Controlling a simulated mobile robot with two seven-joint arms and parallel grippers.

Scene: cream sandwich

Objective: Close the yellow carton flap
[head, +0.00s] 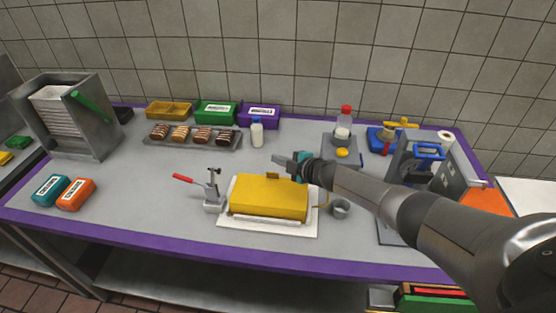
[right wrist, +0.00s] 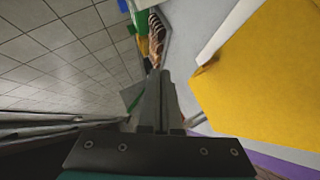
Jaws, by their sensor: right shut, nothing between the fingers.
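The yellow carton (head: 268,197) sits on a white board (head: 228,219) at the front middle of the table. Its top panel looks flat, with a small tab at the back edge. A thin yellow piece sticks out at its right end; I cannot tell whether it is part of the flap. My right gripper (head: 282,160) is shut and empty, just behind and above the carton's back edge. In the right wrist view my shut fingers (right wrist: 158,85) are left of the yellow carton (right wrist: 265,75), with a gap between them. My left gripper is not in view.
A red-handled lever clamp (head: 213,192) stands left of the carton, and a small metal cup (head: 340,208) stands to its right. A tray of cream sandwiches (head: 182,140) and a white bottle (head: 257,133) are behind.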

